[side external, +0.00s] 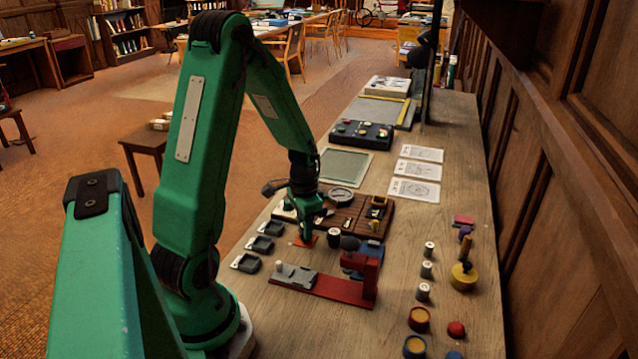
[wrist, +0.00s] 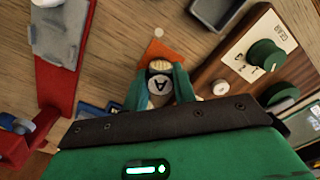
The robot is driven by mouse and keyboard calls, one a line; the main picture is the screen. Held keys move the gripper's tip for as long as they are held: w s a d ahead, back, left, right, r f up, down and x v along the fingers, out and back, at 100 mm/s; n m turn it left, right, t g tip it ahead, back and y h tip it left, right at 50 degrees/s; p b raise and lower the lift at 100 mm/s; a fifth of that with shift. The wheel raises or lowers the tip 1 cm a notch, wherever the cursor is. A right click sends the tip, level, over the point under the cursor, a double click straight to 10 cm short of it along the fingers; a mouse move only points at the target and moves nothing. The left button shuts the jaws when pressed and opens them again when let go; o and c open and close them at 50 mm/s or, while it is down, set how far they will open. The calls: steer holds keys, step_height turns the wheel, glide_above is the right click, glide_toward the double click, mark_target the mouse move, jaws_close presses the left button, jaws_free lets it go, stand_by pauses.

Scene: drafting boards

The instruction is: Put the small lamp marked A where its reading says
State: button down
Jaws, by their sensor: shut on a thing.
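The small lamp (wrist: 158,84) shows in the wrist view as a cream cylinder with a dark face and a pale letter A, upside down in the picture. My gripper (wrist: 156,76) is shut on it, one green finger on each side. An orange square (wrist: 160,49) lies on the wood just beyond the lamp. In the side view my gripper (side external: 306,233) points down above the orange square (side external: 305,241); I cannot make out the lamp there. A brown panel (wrist: 222,62) with a green knob (wrist: 265,55) and a white numbered plate (wrist: 258,48) is to the right.
A red stand (side external: 330,286) with a grey block is in front. A black-and-white cylinder (side external: 334,238) stands close by on the right.

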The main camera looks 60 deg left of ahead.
steer(key=shift+f, duration=0.1)
steer(key=c, duration=1.1)
jaws_free()
steer(key=shift+o, duration=0.7)
steer(key=shift+o, duration=1.2)
steer(key=shift+r, duration=3.5)
